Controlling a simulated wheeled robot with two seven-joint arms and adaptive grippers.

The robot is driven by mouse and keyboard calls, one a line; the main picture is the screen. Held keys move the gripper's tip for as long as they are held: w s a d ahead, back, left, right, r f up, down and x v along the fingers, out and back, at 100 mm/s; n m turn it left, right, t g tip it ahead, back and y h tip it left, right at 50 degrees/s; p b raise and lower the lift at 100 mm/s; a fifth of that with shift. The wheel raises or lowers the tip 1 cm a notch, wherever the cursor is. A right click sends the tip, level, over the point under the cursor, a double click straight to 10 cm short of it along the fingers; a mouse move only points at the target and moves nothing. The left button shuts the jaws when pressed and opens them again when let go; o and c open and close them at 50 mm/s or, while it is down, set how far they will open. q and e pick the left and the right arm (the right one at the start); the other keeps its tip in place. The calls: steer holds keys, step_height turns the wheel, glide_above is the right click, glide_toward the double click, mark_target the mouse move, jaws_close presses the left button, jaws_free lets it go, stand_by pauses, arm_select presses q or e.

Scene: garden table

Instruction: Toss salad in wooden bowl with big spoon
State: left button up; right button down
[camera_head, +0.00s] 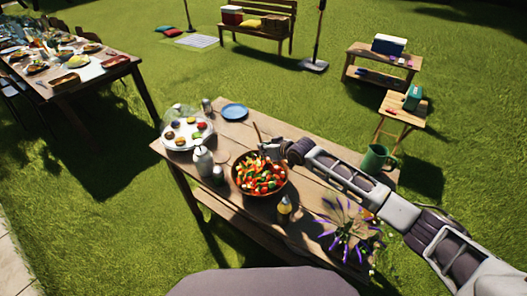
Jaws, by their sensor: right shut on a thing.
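The wooden bowl (240,188) stands on the wooden garden table (305,197), filled with salad (262,176) of red, orange and green pieces. My right arm reaches in from the right. My right gripper (268,147) is at the far edge of the bowl, shut on the big spoon (257,131). Only a thin brown length of the spoon shows above the gripper; its lower end is hidden by the gripper or the salad. My left gripper is not in view.
Near the bowl stand a pale bottle (203,161), a small yellow bottle (284,209), a purple-flowered plant (347,232) and a green jug (376,158). A blue plate (235,112) and a white tray (175,142) with small cakes are at the back left. Bare planks lie behind my arm.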

steer(key=shift+r+p, duration=0.3)
steer(key=shift+r, duration=1.25)
step_height(320, 180, up, 7)
steer(key=shift+m, duration=0.3)
